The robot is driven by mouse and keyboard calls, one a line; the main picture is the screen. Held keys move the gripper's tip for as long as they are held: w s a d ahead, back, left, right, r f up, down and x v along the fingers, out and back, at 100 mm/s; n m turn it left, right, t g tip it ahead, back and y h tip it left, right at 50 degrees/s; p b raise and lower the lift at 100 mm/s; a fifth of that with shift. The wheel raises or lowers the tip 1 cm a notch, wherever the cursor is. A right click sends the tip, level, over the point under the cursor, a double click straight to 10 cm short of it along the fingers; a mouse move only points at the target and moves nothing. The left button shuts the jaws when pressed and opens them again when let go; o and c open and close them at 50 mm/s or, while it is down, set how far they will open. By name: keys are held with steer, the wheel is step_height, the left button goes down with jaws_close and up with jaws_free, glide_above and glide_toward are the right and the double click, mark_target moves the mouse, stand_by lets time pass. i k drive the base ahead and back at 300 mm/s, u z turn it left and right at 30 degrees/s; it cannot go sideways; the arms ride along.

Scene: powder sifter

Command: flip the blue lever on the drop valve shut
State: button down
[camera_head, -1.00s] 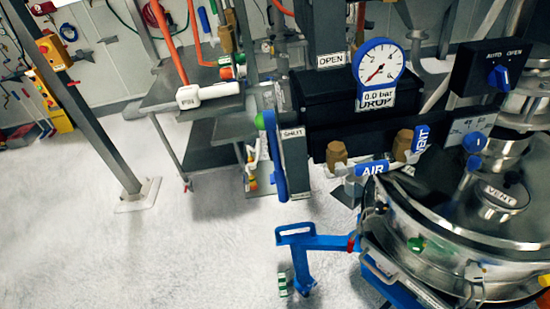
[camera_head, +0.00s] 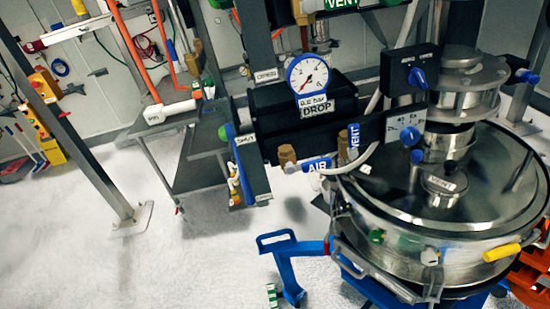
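The blue lever (camera_head: 242,168) is seen nearly edge-on at the left end of the black DROP valve body (camera_head: 275,122). It runs steeply downward from beside a green knob (camera_head: 226,132), past the SHUT label (camera_head: 246,140). The OPEN label (camera_head: 266,76) is higher up on the same grey plate. The DROP sign (camera_head: 317,111) hangs under a round blue-rimmed gauge (camera_head: 308,75); its needle points to the lower left. From this angle I cannot tell which label the lever is set to. My gripper is not in view.
A large steel sifter vessel (camera_head: 440,215) fills the right side. A blue frame handle (camera_head: 285,243) juts out to its left. AIR (camera_head: 318,165) and VENT (camera_head: 354,138) taps sit below the valve. A grey post (camera_head: 85,165) stands left. The pale floor between is clear.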

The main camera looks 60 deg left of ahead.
mark_target(226, 133)
steer(key=z, duration=0.05)
steer(key=k, duration=1.5)
steer(key=u, duration=0.55)
steer(key=i, duration=0.95)
